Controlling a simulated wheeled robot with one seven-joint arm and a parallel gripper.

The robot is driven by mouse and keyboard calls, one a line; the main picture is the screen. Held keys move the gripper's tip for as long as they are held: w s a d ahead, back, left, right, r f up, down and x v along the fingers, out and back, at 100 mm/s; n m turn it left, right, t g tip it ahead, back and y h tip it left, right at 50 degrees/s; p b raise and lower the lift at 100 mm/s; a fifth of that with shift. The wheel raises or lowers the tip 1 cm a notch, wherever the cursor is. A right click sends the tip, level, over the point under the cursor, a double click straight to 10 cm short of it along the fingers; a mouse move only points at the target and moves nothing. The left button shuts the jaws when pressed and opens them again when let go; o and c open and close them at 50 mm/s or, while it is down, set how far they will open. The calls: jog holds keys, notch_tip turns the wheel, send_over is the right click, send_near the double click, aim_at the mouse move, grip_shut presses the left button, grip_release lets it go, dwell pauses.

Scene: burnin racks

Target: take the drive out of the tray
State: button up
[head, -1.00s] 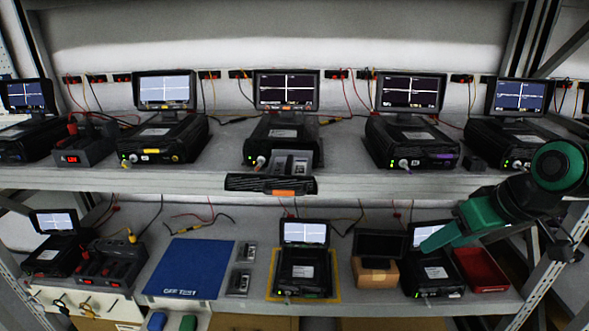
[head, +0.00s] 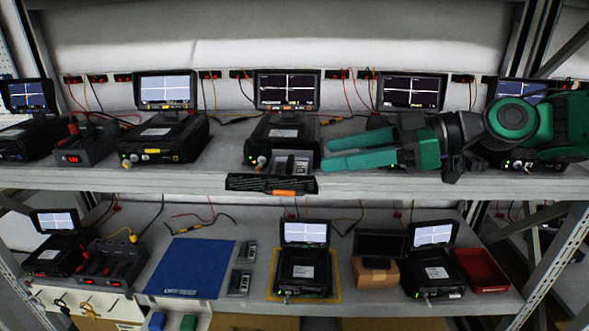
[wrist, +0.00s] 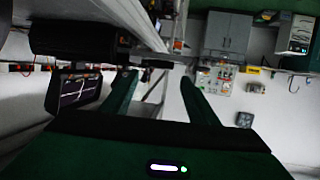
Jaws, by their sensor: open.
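The tray (head: 270,184) is pulled out at the front of the middle upper tester (head: 283,138), with an orange strip on its black front. A grey drive (head: 290,162) lies in it. My gripper (head: 324,154) is just right of the drive in the head view, its two green fingers pointing left with a gap between them. It is open and empty. Whether the fingertips touch anything is not clear. In the wrist view the fingers (wrist: 160,92) are spread, and I cannot make out the drive there.
Other testers with screens stand on both sides, such as one at left (head: 163,138). Cables hang behind them. The lower shelf holds a blue mat (head: 190,267), two small grey drives (head: 240,282), a tester on a yellow mat (head: 304,272) and a red bin (head: 482,270).

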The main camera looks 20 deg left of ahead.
aim_at(293, 160)
jog(key=shift+x, duration=3.6)
jog(key=c, duration=0.9)
jog(key=shift+o, duration=0.2)
jog(key=shift+w+r, duration=0.1)
jog(key=shift+r, duration=0.45)
jog(key=r, duration=0.2)
jog(key=a+r, duration=0.1)
jog(key=shift+s+r, duration=0.3)
jog(key=shift+r, duration=0.05)
jog(key=s+a+r, duration=0.3)
jog(key=a+r, duration=0.6)
jog(key=a, duration=0.1)
jog(key=shift+s+r, duration=0.15)
jog(key=shift+r, duration=0.25)
